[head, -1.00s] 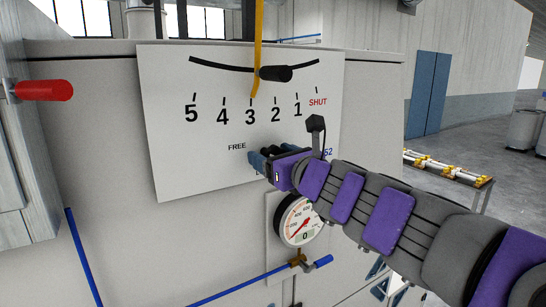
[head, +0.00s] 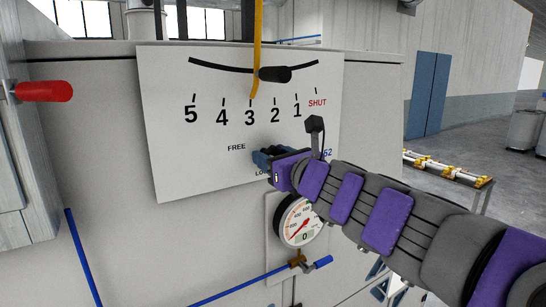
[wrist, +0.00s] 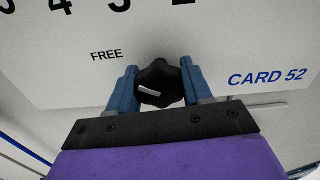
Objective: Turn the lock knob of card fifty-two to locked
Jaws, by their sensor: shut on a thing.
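The lock knob (wrist: 168,76) of card fifty-two is black and lobed, with a white pointer mark on its left side, slanting slightly down to the right in the wrist view. My gripper (head: 266,158) is at the white plate (head: 180,150), its two blue fingers shut on the knob from both sides. In the head view my gripper hides the knob. The label FREE (wrist: 106,55) is up and left of the knob. The label CARD 52 (wrist: 267,76) is to the right.
Above is a scale from 5 to SHUT with a yellow lever (head: 257,50) and black handle (head: 275,74). A round gauge (head: 297,222) and a blue-handled valve (head: 322,262) are below. A red handle (head: 45,91) sticks out at left.

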